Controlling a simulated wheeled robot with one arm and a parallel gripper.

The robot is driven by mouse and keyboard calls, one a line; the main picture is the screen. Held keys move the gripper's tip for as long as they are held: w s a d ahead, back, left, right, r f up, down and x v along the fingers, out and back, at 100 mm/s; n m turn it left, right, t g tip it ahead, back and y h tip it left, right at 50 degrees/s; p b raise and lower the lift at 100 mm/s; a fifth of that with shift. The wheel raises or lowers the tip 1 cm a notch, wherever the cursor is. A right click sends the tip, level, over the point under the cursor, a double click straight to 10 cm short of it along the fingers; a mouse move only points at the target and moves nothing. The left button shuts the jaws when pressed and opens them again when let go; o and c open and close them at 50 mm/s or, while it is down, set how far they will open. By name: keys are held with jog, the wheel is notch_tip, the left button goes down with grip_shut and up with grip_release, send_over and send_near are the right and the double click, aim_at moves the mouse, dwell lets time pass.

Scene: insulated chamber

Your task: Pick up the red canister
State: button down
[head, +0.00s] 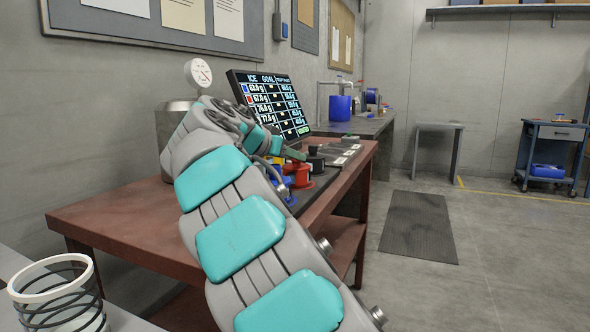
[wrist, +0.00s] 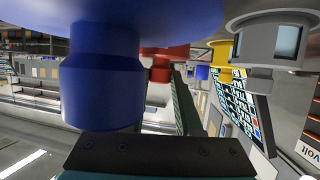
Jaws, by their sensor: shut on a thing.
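The red canister (head: 302,177) stands on the dark strip of the bench in the head view, with a wide base and a narrower neck. It also shows, upside down, in the wrist view (wrist: 156,66), partly behind the blue canister. My gripper (head: 291,154) is at the neck of the red canister, shut on it, though the contact itself is mostly hidden. In the wrist view, one finger runs beside the red neck. The blue canister (wrist: 103,85) is large and close to the camera there.
A yellow canister (wrist: 224,52) and a grey one (wrist: 270,42) are close by in the wrist view. A tilted display (head: 275,100) stands behind.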

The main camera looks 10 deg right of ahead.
aim_at(291, 167)
jog(key=shift+w+r+p, duration=0.1)
jog(key=shift+r+p, duration=0.55)
jog(key=shift+r, duration=2.55)
jog(key=r+p, duration=0.2)
jog(key=r, duration=0.1)
jog(key=shift+s+r, duration=0.2)
jog(key=shift+r, duration=0.1)
